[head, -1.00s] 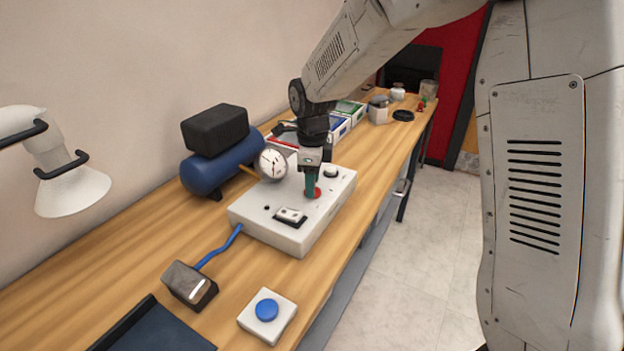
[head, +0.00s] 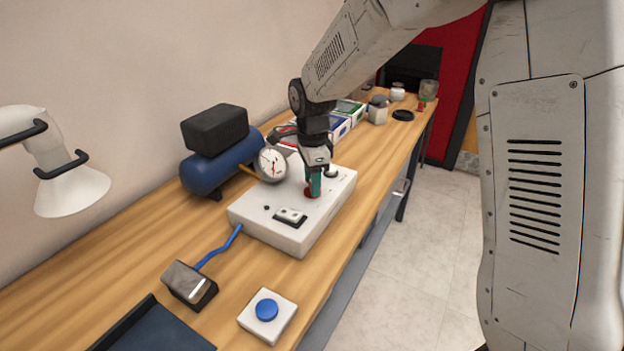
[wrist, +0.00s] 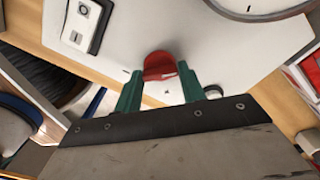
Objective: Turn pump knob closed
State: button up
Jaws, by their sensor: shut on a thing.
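The pump is a white box (head: 270,228) on the wooden bench, with a blue tank (head: 215,170) and a round gauge (head: 270,164) behind it. A red knob (wrist: 160,66) sits on the box's top face. My gripper (head: 313,188) points down at the knob, with its green fingers on either side of it. In the wrist view my gripper (wrist: 155,85) is shut on the knob. In the head view the fingers hide most of the knob.
A blue button (head: 267,309), a hammer (head: 190,284) and a dark tray (head: 150,330) lie at the front. Boxes and jars (head: 378,109) stand farther back.

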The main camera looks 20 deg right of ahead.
jog(key=n, duration=0.4)
jog(key=shift+n, duration=0.3)
jog(key=n, duration=0.4)
jog(key=shift+n, duration=0.3)
jog(key=n, duration=0.4)
jog(key=shift+n, duration=0.3)
jog(key=n, duration=0.4)
jog(key=shift+r, duration=0.1)
jog(key=n, duration=0.9)
jog(key=shift+n, duration=0.3)
jog(key=n, duration=0.4)
jog(key=shift+w, duration=0.1)
jog(key=shift+n, duration=2.1)
